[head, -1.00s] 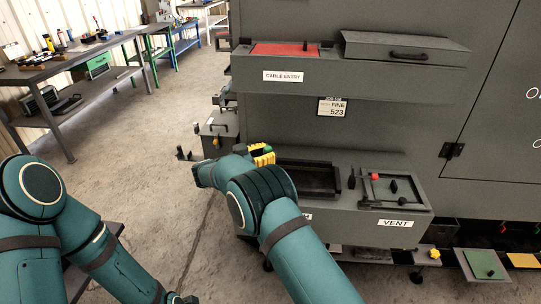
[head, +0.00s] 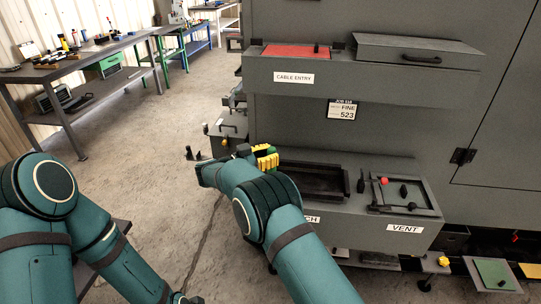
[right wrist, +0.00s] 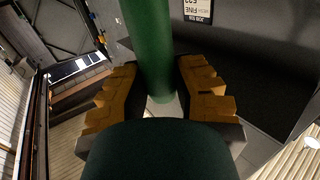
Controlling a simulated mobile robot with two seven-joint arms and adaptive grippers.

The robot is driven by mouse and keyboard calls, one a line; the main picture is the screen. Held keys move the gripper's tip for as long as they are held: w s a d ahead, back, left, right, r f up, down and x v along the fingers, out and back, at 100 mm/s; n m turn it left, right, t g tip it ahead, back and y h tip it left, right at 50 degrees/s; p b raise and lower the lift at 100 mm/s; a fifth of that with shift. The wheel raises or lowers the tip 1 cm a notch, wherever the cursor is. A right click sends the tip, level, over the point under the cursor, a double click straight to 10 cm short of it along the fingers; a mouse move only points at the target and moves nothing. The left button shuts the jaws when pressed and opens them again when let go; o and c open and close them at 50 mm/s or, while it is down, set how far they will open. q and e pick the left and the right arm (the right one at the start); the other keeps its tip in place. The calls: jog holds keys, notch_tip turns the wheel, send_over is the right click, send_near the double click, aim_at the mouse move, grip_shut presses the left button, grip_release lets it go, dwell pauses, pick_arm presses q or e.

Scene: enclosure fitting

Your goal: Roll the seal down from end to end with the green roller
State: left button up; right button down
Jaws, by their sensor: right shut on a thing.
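The green roller (right wrist: 148,45) shows in the right wrist view as a thick green cylinder between the yellow-padded fingers of my right gripper (right wrist: 160,92). The gripper is shut on it. In the head view my right gripper (head: 265,158) is at the left end of the lower shelf, beside the dark framed recess (head: 312,181). My right arm hides part of that shelf and most of the roller. I cannot make out the seal for certain. My left arm is at the left of the head view, but its gripper does not show.
The vent panel (head: 408,196) holds a red knob and black pegs. Above are the red cable entry panel (head: 296,51) and a handled lid (head: 420,48). A green plate (head: 493,273) lies low at right. A workbench (head: 75,70) stands at far left. The floor between is open.

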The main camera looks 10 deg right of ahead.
jog(key=shift+f, duration=0.1)
dwell(0.3)
jog(key=shift+r+p, duration=2.25)
jog(key=shift+r, duration=1.35)
jog(key=shift+f, duration=0.1)
